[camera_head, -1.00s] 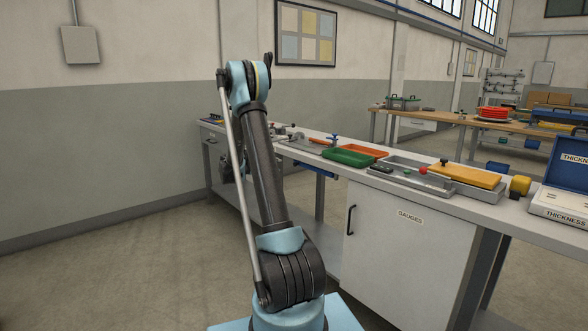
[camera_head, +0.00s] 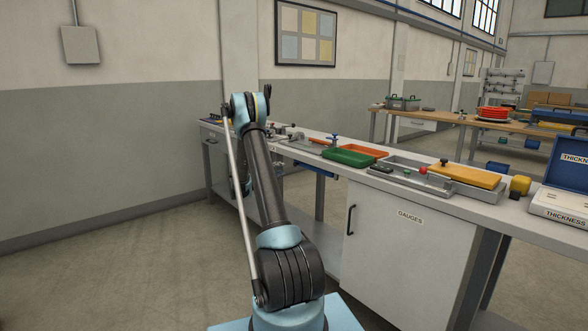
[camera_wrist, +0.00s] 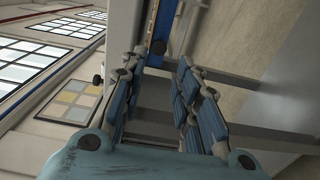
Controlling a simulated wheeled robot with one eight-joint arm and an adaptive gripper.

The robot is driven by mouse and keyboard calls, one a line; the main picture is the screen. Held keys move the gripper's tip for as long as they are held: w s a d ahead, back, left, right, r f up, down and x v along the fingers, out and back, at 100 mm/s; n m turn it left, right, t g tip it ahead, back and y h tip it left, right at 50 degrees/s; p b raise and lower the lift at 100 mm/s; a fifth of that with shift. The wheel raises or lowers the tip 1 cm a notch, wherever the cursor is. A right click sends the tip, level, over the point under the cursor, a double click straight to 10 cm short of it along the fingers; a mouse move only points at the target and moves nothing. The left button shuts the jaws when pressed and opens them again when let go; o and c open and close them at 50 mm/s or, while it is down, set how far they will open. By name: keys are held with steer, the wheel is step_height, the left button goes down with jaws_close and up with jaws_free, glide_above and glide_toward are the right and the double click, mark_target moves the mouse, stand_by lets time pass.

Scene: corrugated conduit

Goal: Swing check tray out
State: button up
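No part in view is marked as the check tray. A blue piece (camera_head: 313,169) hangs under the bench's front edge, left of the cabinet, and may be it. A blue strip (camera_wrist: 179,30) beside the bench edge shows beyond my fingers in the wrist view; I cannot tell if it is the same part. A green tray (camera_head: 348,158) and an orange tray (camera_head: 362,150) lie on the bench top. My gripper (camera_wrist: 163,62) has its two blue-padded fingers apart with nothing visible between them. In the head view my arm hides it near the bench's left end.
The long bench (camera_head: 450,204) carries a grey tray (camera_head: 410,178), a yellow block (camera_head: 466,175) and a blue thickness case (camera_head: 570,165). The gauges cabinet (camera_head: 400,245) stands below. Bench legs and a lower shelf are near my arm. The floor at left is clear.

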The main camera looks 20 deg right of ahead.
mark_target(295, 165)
steer(key=x, duration=1.1)
steer(key=shift+d, duration=0.2)
jaws_close()
steer(key=shift+a, duration=0.2)
